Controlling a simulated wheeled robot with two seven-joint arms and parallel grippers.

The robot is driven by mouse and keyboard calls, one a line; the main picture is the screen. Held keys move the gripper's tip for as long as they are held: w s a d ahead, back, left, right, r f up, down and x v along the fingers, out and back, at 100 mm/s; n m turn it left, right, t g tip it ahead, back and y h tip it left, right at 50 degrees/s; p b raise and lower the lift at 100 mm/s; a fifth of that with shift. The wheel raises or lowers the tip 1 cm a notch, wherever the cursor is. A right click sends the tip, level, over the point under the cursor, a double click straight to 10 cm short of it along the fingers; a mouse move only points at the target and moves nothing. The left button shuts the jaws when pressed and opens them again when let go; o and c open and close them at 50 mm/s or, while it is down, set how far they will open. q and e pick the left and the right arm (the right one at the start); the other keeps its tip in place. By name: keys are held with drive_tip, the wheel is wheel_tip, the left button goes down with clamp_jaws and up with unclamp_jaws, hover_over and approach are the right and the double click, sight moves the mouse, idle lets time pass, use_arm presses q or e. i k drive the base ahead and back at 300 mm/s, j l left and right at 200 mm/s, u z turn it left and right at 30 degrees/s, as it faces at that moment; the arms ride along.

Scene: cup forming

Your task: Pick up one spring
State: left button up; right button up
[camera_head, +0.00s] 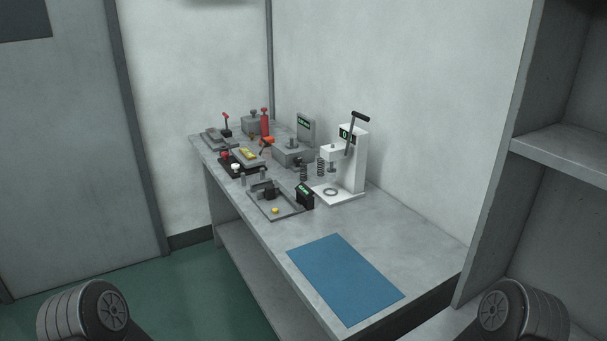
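Two dark coil springs stand upright on the grey workbench (390,235). One spring (320,167) is just left of the white lever press (354,165). The other spring (303,173) stands a little further left, in front of a grey block device (292,153). Both are small in the view, and fine detail cannot be made out. Neither of my grippers shows.
A blue mat (345,279) lies on the bench's near end. A grey tray (277,212) and a small black box (305,196) lie left of the press. Several fixtures fill the far end. A shelf unit (560,158) stands at right; green floor (205,285) is clear at left.

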sight(305, 168)
drive_tip(key=i+j, duration=0.5)
drive_tip(key=j, duration=0.15)
drive_tip(key=i+j, duration=0.45)
drive_tip(key=j, duration=0.15)
drive_tip(key=i+j, duration=0.5)
drive_tip(key=j, duration=0.15)
drive_tip(key=i+j, duration=0.45)
drive_tip(key=j, duration=0.2)
drive_tip(key=i+j, duration=0.5)
drive_tip(key=j, duration=0.15)
drive_tip(key=i+j, duration=0.5)
drive_tip(key=j+z, duration=0.1)
drive_tip(key=z, duration=3.25)
